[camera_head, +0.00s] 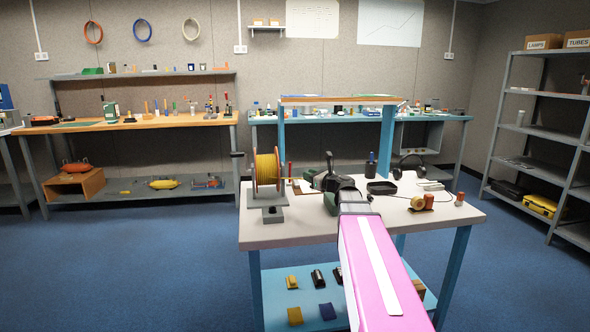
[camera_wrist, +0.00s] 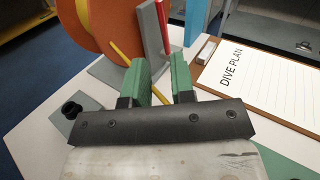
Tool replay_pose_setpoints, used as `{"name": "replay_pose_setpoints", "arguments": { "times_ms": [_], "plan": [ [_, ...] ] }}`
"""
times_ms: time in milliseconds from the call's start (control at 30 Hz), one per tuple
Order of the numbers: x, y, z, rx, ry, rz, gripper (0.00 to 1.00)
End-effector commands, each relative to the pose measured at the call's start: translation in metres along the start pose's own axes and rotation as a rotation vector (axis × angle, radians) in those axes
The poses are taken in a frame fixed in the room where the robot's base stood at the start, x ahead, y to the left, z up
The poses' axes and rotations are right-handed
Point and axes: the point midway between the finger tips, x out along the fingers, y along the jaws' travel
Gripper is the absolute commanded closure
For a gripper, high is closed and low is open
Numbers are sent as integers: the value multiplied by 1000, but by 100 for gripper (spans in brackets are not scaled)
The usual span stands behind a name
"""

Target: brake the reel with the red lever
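The reel (camera_head: 266,170), with yellow line and an orange side, stands at the left of the white table. In the wrist view its orange side (camera_wrist: 100,25) fills the upper left. The red lever (camera_head: 290,170) stands upright just right of the reel; in the wrist view a red strip (camera_wrist: 163,22) shows beside a grey post. My gripper (camera_head: 319,190) has green fingers and points toward the reel from the right. In the wrist view my gripper (camera_wrist: 161,84) is open, with nothing held; the red lever is beyond the fingertips, apart from them.
A clipboard marked DIVE PLAN (camera_wrist: 258,80) lies right of the fingers. A black knob (camera_wrist: 72,110) sits at the left. A yellow line runs low behind the fingers. A black tray (camera_head: 382,188) and headphones (camera_head: 410,165) are farther right on the table.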

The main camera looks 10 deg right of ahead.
Motion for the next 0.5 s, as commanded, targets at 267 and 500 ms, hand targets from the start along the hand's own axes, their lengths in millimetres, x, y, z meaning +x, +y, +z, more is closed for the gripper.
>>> {"name": "replay_pose_setpoints", "arguments": {
  "times_ms": [267,500],
  "plan": [
    [31,-3,0,12,-4,-1,77],
    [74,-3,0,10,-3,-2,77]
  ]
}}
